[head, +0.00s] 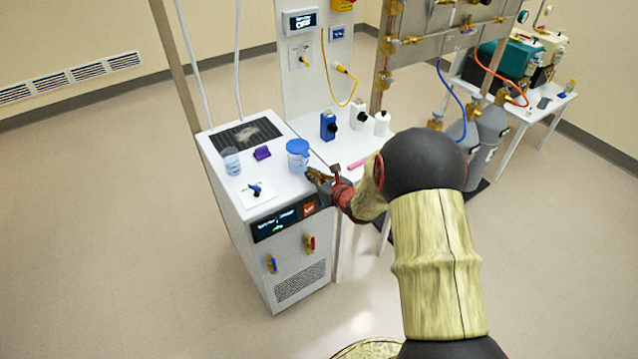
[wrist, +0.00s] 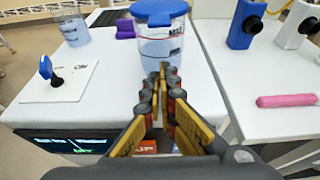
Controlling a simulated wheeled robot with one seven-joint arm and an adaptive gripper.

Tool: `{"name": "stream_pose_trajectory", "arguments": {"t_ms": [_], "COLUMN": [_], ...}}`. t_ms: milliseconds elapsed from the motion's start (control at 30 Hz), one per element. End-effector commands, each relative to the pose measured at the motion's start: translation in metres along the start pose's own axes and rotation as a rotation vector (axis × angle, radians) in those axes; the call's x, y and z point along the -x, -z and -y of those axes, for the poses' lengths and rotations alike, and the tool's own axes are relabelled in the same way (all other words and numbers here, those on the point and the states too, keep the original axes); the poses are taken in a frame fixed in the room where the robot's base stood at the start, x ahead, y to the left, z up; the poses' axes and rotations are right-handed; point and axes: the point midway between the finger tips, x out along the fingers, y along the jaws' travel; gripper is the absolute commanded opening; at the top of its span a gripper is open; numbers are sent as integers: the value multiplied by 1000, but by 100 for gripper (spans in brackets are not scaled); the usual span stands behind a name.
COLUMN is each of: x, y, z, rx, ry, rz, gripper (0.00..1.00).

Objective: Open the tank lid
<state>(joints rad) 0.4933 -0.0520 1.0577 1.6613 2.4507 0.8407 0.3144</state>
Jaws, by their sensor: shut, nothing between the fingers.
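A clear jar (wrist: 162,42) with level lines and a "MAX" mark stands on the white cabinet top and holds clear liquid. Its blue lid (wrist: 160,12) sits closed on top; in the head view the lid (head: 299,147) shows a small spout or tab at its right. My gripper (wrist: 163,70) is shut and empty, its fingertips pointing at the jar's front wall below the lid. Whether they touch the jar I cannot tell. In the head view my gripper (head: 312,176) is just right of and in front of the jar.
On the cabinet (head: 222,200) are a clear beaker (head: 231,161), a purple block (head: 262,153), a white plate with a blue valve knob (head: 255,190) and a dark grille (head: 246,135).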

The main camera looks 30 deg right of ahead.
Motion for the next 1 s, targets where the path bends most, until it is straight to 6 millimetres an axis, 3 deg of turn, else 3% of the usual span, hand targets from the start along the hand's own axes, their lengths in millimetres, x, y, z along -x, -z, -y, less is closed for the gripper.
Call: {"name": "stream_pose_trajectory", "arguments": {"t_ms": [67,233,400,1000], "x": [-10,0,5,7], "y": [-2,-26,-36,-42], "z": [0,0,0,2], "rx": [1,2,0,1], "ry": [-1,1,0,0], "rz": [3,5,1,-11], "gripper": [0,0,0,0]}}
